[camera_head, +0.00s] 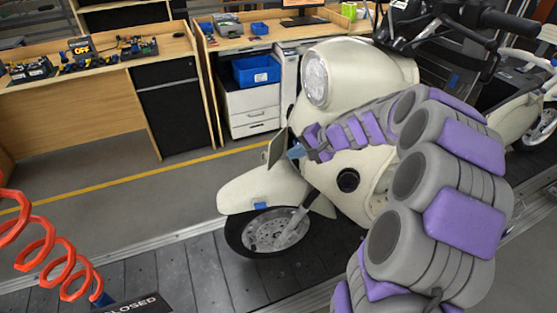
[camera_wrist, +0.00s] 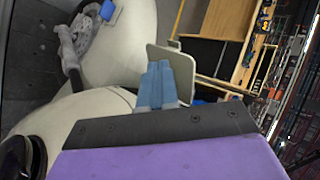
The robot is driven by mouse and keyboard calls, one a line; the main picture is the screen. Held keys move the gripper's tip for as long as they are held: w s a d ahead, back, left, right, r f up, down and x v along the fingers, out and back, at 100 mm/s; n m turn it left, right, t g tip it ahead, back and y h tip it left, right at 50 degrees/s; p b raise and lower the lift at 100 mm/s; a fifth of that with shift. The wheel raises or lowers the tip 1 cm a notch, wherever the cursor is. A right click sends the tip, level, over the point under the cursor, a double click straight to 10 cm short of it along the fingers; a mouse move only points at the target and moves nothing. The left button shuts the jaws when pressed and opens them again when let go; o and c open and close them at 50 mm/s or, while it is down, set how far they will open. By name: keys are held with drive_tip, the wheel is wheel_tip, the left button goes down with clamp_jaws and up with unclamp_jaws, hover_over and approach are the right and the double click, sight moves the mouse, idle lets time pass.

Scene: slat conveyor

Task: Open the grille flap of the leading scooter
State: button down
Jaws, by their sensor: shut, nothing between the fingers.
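The leading cream scooter (camera_head: 345,110) stands on the slat conveyor with its front wheel to the left. Its grille flap (camera_head: 275,147) is a small thin plate standing out from the front of the body, swung away from it. In the wrist view the flap (camera_wrist: 184,62) shows as a pale plate just beyond the fingertips. My gripper (camera_head: 294,152) is shut and empty, its blue fingers on the body side of the flap. In the wrist view the closed fingers (camera_wrist: 160,66) overlap the plate; I cannot tell whether they touch it. The flap's hinge is hidden.
My arm covers much of the scooter's right side. A red coiled hose (camera_head: 45,250) hangs at the lower left. Workbenches (camera_head: 110,85) with tools stand behind, beyond a yellow floor line. Another scooter (camera_head: 520,110) stands at the right. The conveyor slats (camera_head: 180,275) left of the wheel are clear.

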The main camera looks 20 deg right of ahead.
sight(263, 154)
drive_tip(key=x, duration=0.3)
drive_tip(key=d+b+x, duration=0.1)
drive_tip(key=x, duration=0.2)
drive_tip(key=b+x, duration=0.1)
drive_tip(key=x, duration=0.2)
drive_tip(key=shift+w+d+f, duration=0.25)
drive_tip(key=shift+w, duration=0.15)
drive_tip(key=shift+w+f, duration=0.15)
drive_tip(key=shift+w, duration=0.1)
drive_tip(key=w+a+m+h+p, duration=0.1)
drive_tip(key=a+m+t+p, duration=0.1)
drive_tip(key=w+a+m+h, duration=0.1)
drive_tip(key=m, duration=0.1)
drive_tip(key=shift+w+a+r+t+h+p, duration=0.3)
drive_tip(key=shift+w+a+r+p, duration=0.05)
drive_tip(key=shift+p, duration=0.05)
drive_tip(key=shift+w+a+m+h+p, duration=0.15)
drive_tip(key=shift+w+m+h+p, duration=0.15)
drive_tip(key=shift+w+m, duration=0.1)
drive_tip(key=shift+w+a+f+p, duration=0.1)
drive_tip(key=shift+w+a+p, duration=0.1)
drive_tip(key=shift+w+p, duration=0.4)
drive_tip(key=shift+w+a+p, duration=0.2)
drive_tip(key=shift+w+p, duration=0.05)
drive_tip(key=shift+w, duration=0.6)
